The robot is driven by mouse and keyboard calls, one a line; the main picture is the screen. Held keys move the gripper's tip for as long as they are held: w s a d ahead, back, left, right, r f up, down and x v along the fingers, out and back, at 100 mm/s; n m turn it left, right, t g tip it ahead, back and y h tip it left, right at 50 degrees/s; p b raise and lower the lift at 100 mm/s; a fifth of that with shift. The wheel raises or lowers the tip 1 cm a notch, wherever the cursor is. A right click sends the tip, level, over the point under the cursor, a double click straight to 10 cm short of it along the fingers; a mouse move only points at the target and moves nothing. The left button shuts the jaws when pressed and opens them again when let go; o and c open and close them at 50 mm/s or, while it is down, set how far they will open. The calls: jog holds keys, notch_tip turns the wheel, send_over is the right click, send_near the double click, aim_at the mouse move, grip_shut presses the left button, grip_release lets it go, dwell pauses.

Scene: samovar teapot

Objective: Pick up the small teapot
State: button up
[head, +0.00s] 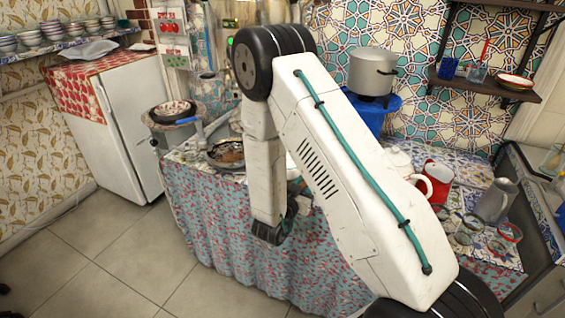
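I cannot make out the small teapot for certain in the head view. A red pitcher (438,176) with a white handle stands on the patterned counter, right of my arm. A grey jug (496,201) stands farther right on the same counter. My arm crosses the middle of the view and hides a large part of the counter behind it. My gripper does not show; the lowest visible part of the arm is a dark joint in front of the curtained counter.
A metal pot (372,71) sits on a blue stand (373,110) behind my arm. A pan (226,153) lies on the counter left of the arm. Glasses (467,229) stand near the right front. A white fridge (123,125) is at left. The tiled floor (95,255) there is clear.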

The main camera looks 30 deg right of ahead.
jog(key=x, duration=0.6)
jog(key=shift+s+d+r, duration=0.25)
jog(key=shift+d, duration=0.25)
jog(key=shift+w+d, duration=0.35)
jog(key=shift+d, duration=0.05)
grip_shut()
